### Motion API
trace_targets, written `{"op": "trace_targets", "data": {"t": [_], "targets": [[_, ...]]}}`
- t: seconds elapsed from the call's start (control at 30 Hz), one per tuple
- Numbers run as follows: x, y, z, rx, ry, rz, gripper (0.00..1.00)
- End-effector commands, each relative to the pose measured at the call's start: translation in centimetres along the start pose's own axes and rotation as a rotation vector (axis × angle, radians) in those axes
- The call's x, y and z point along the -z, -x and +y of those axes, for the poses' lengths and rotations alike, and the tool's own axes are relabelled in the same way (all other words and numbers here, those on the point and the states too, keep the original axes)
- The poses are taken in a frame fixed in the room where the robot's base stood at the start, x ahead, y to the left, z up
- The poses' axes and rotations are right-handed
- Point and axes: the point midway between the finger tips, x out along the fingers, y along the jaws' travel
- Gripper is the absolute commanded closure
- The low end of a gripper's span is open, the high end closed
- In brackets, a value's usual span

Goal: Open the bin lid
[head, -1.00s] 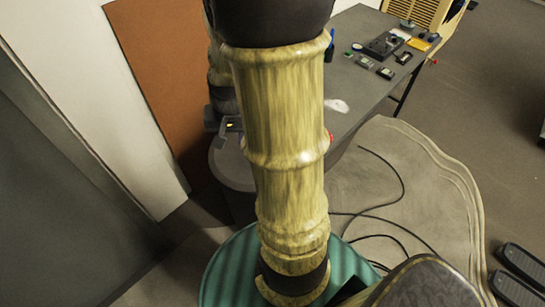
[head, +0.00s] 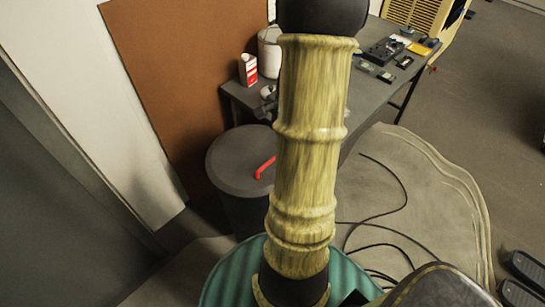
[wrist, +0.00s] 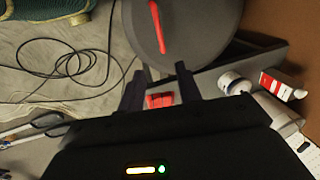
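The bin (head: 242,212) is a dark grey round bin on the floor, left of my arm in the head view. Its grey lid (head: 228,160) looks flat on top, with a red handle (head: 265,167) across it. My arm covers the lid's right edge. In the wrist view, the lid (wrist: 205,25) is at the top, with its red handle (wrist: 157,27) above my gripper (wrist: 159,72). The fingers are apart, with the handle beyond their tips and not between them. A red ribbed piece shows farther back between the fingers; I cannot tell what it is. My gripper is hidden in the head view.
A grey table (head: 362,97) stands behind the bin, with a red-and-white bottle (head: 248,70), a white tub (head: 270,52) and small devices. A brown board (head: 190,75) leans on the wall at left. Black cables (head: 385,212) lie on the floor right of my arm.

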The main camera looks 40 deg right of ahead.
Motion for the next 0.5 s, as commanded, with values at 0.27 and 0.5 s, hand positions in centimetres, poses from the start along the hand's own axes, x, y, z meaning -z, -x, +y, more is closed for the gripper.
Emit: {"op": "trace_targets", "data": {"t": [0.27,0.5], "targets": [[-0.1,-4.2,0.1,-0.004,0.001,-0.006,0.66],[-0.1,-8.2,0.1,-0.003,0.000,-0.005,0.66]]}}
